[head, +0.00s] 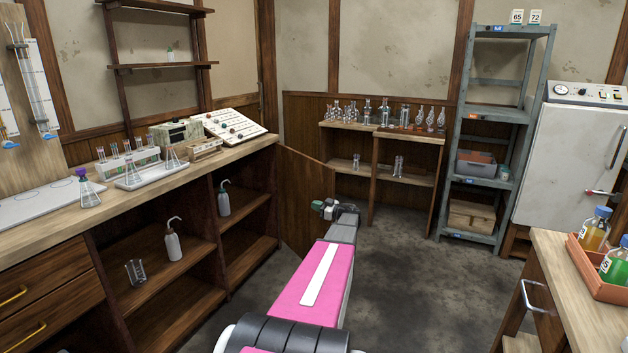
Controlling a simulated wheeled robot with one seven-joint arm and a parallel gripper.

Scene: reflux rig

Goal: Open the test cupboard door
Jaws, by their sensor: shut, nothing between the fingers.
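The cupboard door (300,195) is a dark wooden panel at the right end of the long left bench in the head view. It stands swung out from the bench front, and the compartment (250,255) beside it is open to view. My gripper (322,207) is small in the picture, near the door's free edge. It is shut and holds nothing. Whether it touches the door cannot be told. My arm hides the door's lower right part.
Wash bottles (173,240) and a beaker (136,272) stand on the bench's open shelves. Glassware fills the low rear shelf unit (405,136). A grey rack (490,115) and a white oven (570,150) stand at right. A table (565,270) is at front right. The middle floor is clear.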

